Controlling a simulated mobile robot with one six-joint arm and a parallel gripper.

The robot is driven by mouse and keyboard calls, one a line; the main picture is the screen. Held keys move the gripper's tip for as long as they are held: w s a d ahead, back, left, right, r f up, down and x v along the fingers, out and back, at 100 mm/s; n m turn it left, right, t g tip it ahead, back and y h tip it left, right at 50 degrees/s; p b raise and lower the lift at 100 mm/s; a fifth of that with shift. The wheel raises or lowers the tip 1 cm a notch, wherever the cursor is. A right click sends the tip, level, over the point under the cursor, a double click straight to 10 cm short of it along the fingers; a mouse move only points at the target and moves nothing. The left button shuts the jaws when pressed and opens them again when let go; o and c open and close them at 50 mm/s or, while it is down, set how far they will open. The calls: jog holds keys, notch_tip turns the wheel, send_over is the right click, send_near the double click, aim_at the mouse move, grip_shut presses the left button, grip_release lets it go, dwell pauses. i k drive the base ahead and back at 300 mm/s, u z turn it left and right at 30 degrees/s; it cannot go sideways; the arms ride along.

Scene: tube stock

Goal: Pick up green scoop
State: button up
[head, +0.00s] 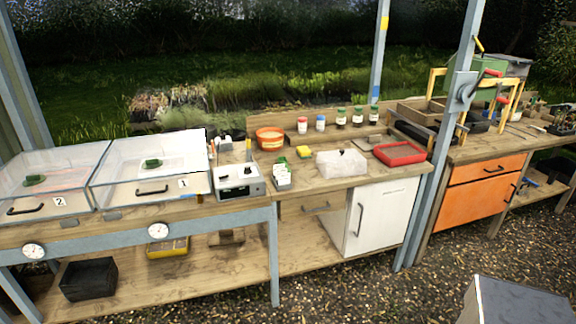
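A small green item (282,160), possibly the green scoop, shows on the wooden bench, at the back of a pale block of small containers (282,178). It is too small for me to tell its shape for sure. Other green pieces lie under the clear covers at left, one in the box marked 1 (152,163) and one in the box marked 2 (35,180). My gripper is not in view.
An orange bowl (270,138), a yellow sponge-like block (303,152), a clear tub (341,164) and a red tray (399,153) stand on the bench. A grey metal post (450,130) rises at right. Gravel ground (350,290) lies open in front.

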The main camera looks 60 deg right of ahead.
aim_at(281, 160)
jog(key=z, duration=0.6)
jog(key=i, duration=0.65)
jog(key=z, duration=0.4)
